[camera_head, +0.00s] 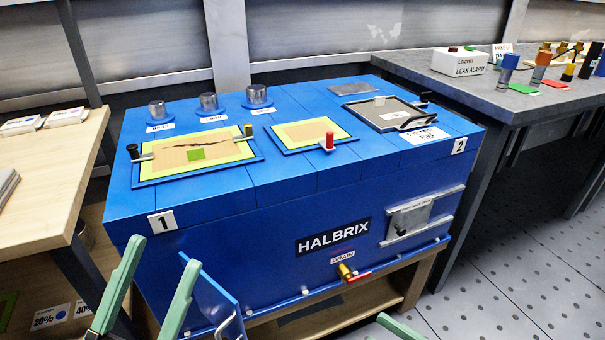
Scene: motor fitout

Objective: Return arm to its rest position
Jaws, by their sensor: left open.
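My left gripper (162,252) is at the lower left, in front of the blue HALBRIX tank (270,235). Its two green fingers stand apart with nothing between them. A blue panel with a metal handle (217,300) stands just right of the fingers; I cannot tell how it is attached. Of my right gripper (400,328), only a green fingertip shows at the bottom edge, so its opening is hidden. Most of both arms is out of view.
The wooden table (60,190) is on the left. A grey bench (450,75) with the leak alarm box (460,62) is at the right. The tank's front has a drain valve with a red handle (357,277). The perforated floor (515,260) at the right is clear.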

